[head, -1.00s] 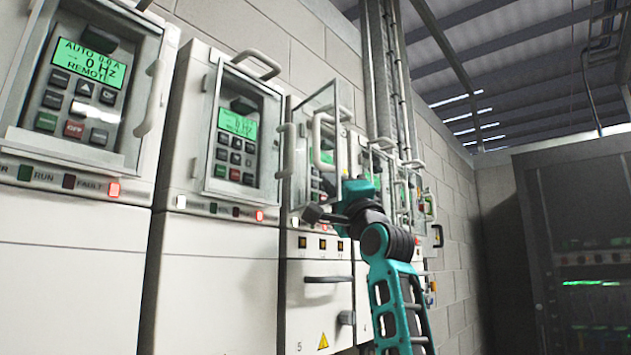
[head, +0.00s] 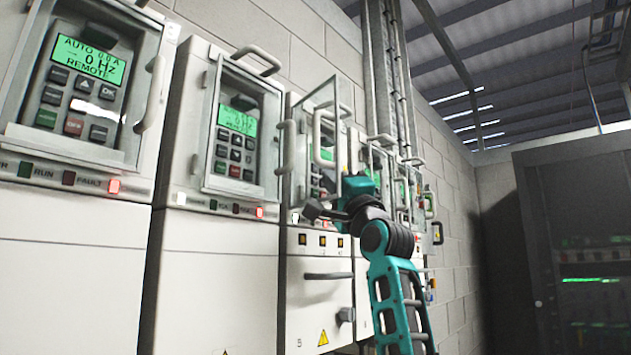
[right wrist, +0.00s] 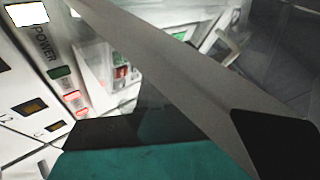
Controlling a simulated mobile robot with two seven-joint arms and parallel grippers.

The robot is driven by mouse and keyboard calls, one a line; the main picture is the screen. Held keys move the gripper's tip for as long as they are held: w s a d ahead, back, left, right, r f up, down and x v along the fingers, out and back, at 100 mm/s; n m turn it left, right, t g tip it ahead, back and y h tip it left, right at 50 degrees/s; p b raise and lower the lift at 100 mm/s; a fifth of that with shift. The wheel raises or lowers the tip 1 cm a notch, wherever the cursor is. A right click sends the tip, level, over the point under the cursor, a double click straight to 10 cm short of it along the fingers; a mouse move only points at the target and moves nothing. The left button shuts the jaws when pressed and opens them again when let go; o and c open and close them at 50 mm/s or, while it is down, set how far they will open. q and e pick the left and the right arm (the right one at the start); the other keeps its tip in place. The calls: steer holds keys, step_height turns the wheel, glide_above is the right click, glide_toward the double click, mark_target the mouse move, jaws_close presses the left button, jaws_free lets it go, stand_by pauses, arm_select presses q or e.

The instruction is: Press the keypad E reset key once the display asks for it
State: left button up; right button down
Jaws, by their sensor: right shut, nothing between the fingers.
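My right gripper (head: 356,187) is raised beside the drive marked 5, at its open clear door (head: 325,125). Its fingers are shut and empty; the fingertips are hard to make out in the head view. That drive's keypad (head: 316,184) shows only in part behind the door and its handle, so its display and E key cannot be read. In the right wrist view a small keypad with a red key (right wrist: 121,72) shows past a grey diagonal door edge (right wrist: 165,60). My left gripper is not in view.
Two nearer drives stand at left with doors closed over their keypads. The nearest display (head: 88,60) reads AUTO, 0 Hz, REMOTE. Door handles (head: 258,58) stick out along the row. More drives continue behind my arm. A dark cabinet (head: 575,240) stands at right.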

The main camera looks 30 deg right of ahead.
stand_by(0.6)
steer(key=shift+w+a+p, duration=0.2)
steer(key=shift+w+p, duration=0.25)
steer(key=shift+w+a, duration=0.15)
steer(key=shift+w, duration=0.2)
stand_by(0.8)
steer(key=shift+s, duration=0.1)
steer(key=shift+s+d+b, duration=0.3)
steer(key=shift+s+d, duration=0.05)
steer(key=shift+s, duration=0.35)
